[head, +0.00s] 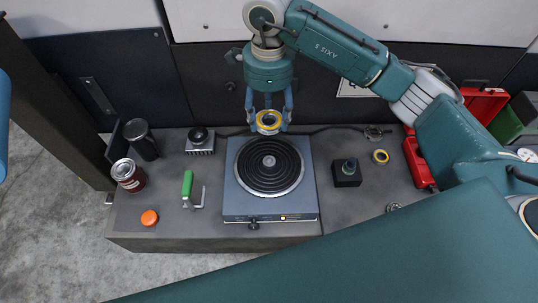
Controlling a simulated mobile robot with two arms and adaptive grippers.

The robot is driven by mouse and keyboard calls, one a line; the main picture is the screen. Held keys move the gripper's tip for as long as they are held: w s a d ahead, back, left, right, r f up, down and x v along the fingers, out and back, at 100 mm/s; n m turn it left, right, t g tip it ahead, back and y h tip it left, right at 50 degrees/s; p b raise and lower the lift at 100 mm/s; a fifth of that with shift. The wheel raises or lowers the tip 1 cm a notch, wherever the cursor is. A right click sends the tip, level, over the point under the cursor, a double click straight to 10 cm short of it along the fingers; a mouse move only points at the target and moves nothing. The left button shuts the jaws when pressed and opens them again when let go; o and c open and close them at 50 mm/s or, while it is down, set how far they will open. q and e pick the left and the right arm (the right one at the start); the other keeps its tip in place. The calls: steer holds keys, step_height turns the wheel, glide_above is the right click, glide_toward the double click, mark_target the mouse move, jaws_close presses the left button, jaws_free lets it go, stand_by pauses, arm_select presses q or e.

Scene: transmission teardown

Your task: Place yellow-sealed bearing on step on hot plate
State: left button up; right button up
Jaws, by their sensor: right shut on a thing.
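My right gripper (268,118) points down over the back edge of the hot plate. It is shut on a ring-shaped bearing with a yellow seal (268,130), held between its fingers. The hot plate (231,206) is a blue-grey box with a round dark ringed top. A small stepped metal piece (269,161) stands at the centre of the ringed top. The held bearing is behind this step in the picture, apart from it. Another yellow ring (381,156) lies on the bench to the right. My left gripper is not in view.
A black block with a knob (346,172) stands right of the hot plate. A finned block (200,140), green-handled tool (187,184), orange cap (149,218), red can (128,175) and dark mug (140,138) stand left. Red cases (418,162) are at the right.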

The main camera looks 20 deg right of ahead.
steer(key=p, duration=0.2)
glide_above(269, 159)
step_height(269, 159, down, 12)
steer(key=shift+f, duration=0.15)
step_height(269, 159, down, 5)
steer(key=shift+r+p, duration=0.15)
steer(key=shift+p, duration=0.45)
steer(key=shift+f, duration=0.2)
steer(key=shift+f, duration=0.2)
steer(key=o, duration=1.4)
